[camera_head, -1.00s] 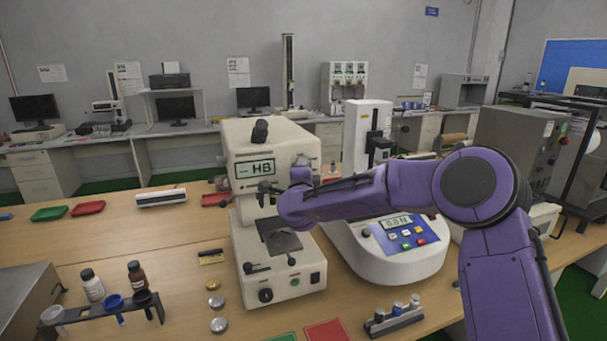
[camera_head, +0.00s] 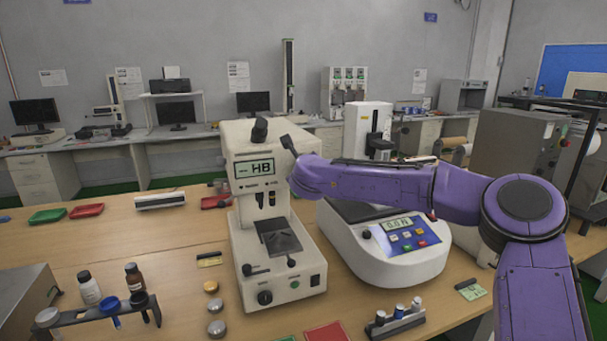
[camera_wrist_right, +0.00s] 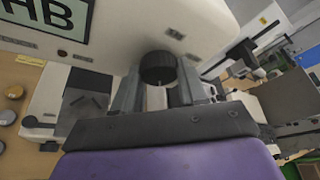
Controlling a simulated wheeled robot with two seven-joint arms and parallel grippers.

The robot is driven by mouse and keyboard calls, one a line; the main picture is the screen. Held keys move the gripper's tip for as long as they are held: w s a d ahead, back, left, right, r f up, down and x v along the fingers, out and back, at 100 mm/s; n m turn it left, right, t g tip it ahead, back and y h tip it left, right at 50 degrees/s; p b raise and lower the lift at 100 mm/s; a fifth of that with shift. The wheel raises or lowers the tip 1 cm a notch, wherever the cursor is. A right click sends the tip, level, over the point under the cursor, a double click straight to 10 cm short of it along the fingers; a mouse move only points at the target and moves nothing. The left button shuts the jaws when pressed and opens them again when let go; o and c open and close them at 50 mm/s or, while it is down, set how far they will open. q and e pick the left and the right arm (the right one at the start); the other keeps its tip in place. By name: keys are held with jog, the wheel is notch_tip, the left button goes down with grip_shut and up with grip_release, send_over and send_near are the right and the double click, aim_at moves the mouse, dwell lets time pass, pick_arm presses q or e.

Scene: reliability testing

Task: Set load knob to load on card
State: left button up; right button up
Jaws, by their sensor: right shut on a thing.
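The cream hardness tester (camera_head: 252,215) with an "HB" display (camera_head: 255,168) stands mid-table. My right gripper (camera_head: 288,143) is at the upper right side of its head. In the right wrist view a dark round knob (camera_wrist_right: 158,67) on the tester's side sits between the fingers of my right gripper (camera_wrist_right: 158,90), which is shut on it. The knob's markings and setting cannot be read. My left gripper is out of view.
A white device with a blue panel (camera_head: 403,239) stands just right of the tester, under my right arm. A vial rack (camera_head: 398,320), a bottle rack (camera_head: 100,312) and metal discs (camera_head: 215,306) stand near the front. A greenish card (camera_head: 470,289) lies at the right.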

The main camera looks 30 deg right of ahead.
jog(key=m, duration=0.1)
jog(key=m+y+b, duration=0.1)
jog(key=m+y, duration=0.1)
jog(key=shift+d+f+m+b, duration=0.1)
jog(key=shift+f+m+b, duration=0.15)
jog(key=shift+m+b, duration=0.1)
jog(key=shift+y, duration=0.3)
dwell(0.3)
jog(key=o, duration=1.1)
jog(key=shift+c, duration=0.2)
jog(key=shift+r, duration=0.1)
jog(key=shift+s, duration=0.1)
jog(key=b+v, duration=0.3)
jog(key=v, duration=0.7)
jog(key=shift+s+b, duration=0.25)
jog(key=shift+b, duration=0.15)
